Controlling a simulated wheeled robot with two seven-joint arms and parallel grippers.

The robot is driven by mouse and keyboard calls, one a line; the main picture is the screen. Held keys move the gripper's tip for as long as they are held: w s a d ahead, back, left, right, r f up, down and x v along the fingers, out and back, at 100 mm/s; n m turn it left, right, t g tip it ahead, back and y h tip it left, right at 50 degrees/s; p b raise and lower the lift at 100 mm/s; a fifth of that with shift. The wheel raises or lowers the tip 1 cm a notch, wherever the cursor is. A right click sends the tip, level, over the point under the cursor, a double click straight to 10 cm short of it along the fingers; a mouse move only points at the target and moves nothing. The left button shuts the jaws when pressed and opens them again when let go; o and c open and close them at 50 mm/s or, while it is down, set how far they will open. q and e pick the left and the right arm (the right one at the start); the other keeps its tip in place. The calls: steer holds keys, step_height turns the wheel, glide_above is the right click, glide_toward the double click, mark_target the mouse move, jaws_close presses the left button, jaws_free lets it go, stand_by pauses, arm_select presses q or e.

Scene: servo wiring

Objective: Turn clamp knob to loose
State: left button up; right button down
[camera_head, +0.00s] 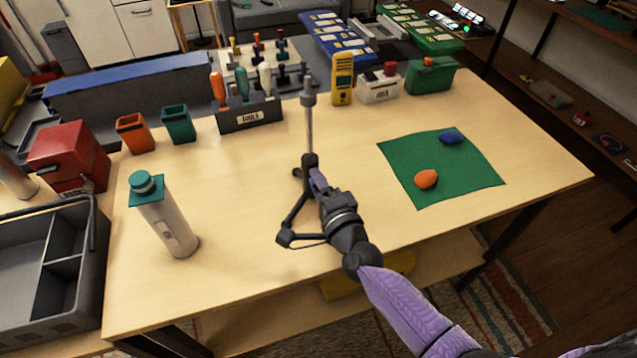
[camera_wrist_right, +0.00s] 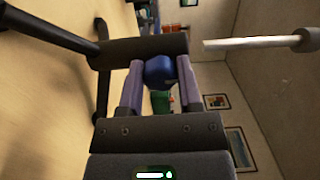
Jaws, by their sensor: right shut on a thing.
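A dark tripod stand with a light upright pole (camera_head: 309,130) stands on the table, its legs spread near the front. A dark clamp collar (camera_head: 310,160) sits low on the pole; it also shows in the right wrist view (camera_wrist_right: 140,50). My right gripper (camera_head: 319,181) reaches in from the lower right to this collar. In the right wrist view its two purple fingers (camera_wrist_right: 160,85) are shut on a blue knob (camera_wrist_right: 160,71) beside the collar. The knob's turn angle cannot be read, and in the head view the gripper hides it. My left gripper is out of view.
A white bottle with a teal cap (camera_head: 170,220) stands to the left. A green mat (camera_head: 400,155) with an orange and a blue lump lies to the right. A tool rack (camera_head: 249,117), cups and a yellow meter (camera_head: 342,85) line the back. The table around the stand is clear.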

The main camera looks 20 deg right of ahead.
steer(key=shift+c, duration=1.4)
jaws_free()
steer(key=shift+s, duration=0.1)
steer(key=s, duration=0.3)
steer(key=s+d+p, duration=0.1)
steer(key=s, duration=0.5)
steer(key=shift+s+d, duration=0.15)
steer(key=shift+s, duration=0.25)
